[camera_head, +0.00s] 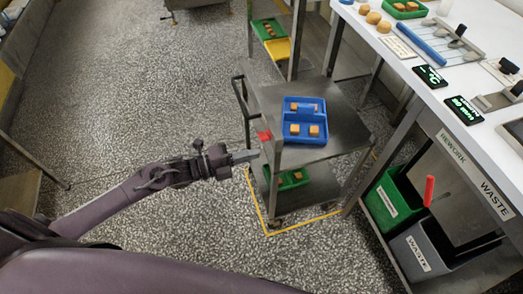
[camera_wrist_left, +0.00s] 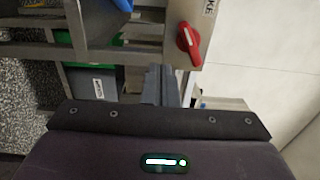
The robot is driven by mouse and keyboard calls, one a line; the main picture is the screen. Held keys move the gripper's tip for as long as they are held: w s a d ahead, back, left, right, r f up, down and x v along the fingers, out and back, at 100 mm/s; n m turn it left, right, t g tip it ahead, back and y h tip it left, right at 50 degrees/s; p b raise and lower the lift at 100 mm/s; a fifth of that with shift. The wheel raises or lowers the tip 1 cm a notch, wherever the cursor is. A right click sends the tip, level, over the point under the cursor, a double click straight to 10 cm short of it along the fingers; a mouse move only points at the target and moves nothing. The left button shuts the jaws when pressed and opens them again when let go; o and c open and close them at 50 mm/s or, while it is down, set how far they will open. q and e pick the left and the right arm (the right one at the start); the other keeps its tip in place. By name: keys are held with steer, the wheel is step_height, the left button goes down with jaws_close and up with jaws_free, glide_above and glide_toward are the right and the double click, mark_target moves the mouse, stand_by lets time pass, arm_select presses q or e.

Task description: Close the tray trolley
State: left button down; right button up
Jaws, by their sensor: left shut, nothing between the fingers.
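The steel tray trolley (camera_head: 345,125) stands right of centre in the head view, inside a yellow floor outline. Its upper shelf holds a blue tray (camera_head: 304,138) with several brown pieces; a green tray (camera_head: 288,180) sits on the lower shelf. A dark side frame (camera_head: 239,88) stands at its left. A red lever (camera_head: 264,134) is on the near left post; in the left wrist view the red lever (camera_wrist_left: 188,42) is on a pale plate with partly cut-off lettering. My left gripper (camera_head: 258,155) is shut and empty, close below the lever; I cannot tell whether it touches the post. My right gripper is out of view.
A white worktop (camera_head: 455,100) runs along the right. A green bin (camera_head: 392,200) and a grey waste bin (camera_head: 425,245) stand under it. Another rack with a green tray (camera_head: 266,30) and yellow tray (camera_head: 278,49) stands behind. Speckled floor at left is clear.

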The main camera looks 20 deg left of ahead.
arm_select(q)
steer(key=x, duration=0.3)
steer(key=shift+w+d, duration=0.2)
